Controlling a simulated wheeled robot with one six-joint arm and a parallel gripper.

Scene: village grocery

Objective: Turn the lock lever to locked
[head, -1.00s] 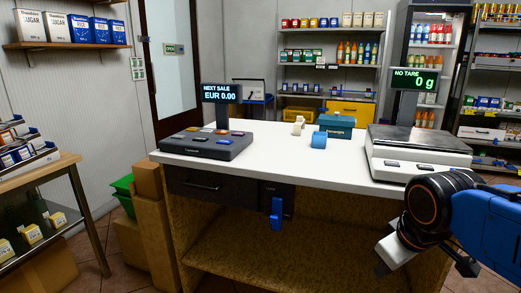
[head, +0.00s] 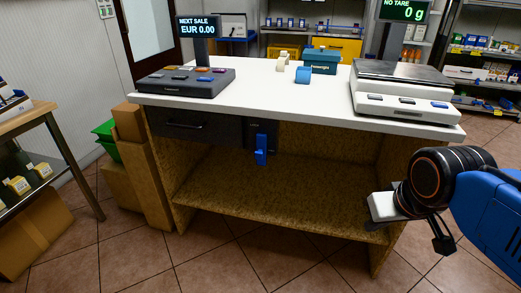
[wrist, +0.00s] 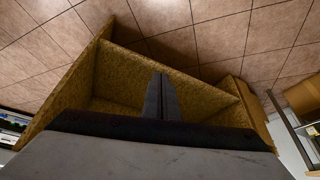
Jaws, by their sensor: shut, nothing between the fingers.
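The blue lock lever (head: 261,151) hangs straight down on a dark lock plate (head: 262,132) under the counter top, right of the drawer, in the head view. Any lettering on the plate is too small to read. My gripper (head: 376,212) is at the right in the head view, in front of the counter's right end, well apart from the lever. In the wrist view its two dark fingers (wrist: 160,97) are together with nothing between them. The lever cannot be made out in the wrist view.
The white counter (head: 290,100) carries a till keypad (head: 187,80), a scale (head: 403,101) and a teal box (head: 320,61). A dark drawer (head: 190,126) is left of the lock. Cardboard (head: 155,185) leans at the counter's left. The tiled floor in front is clear.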

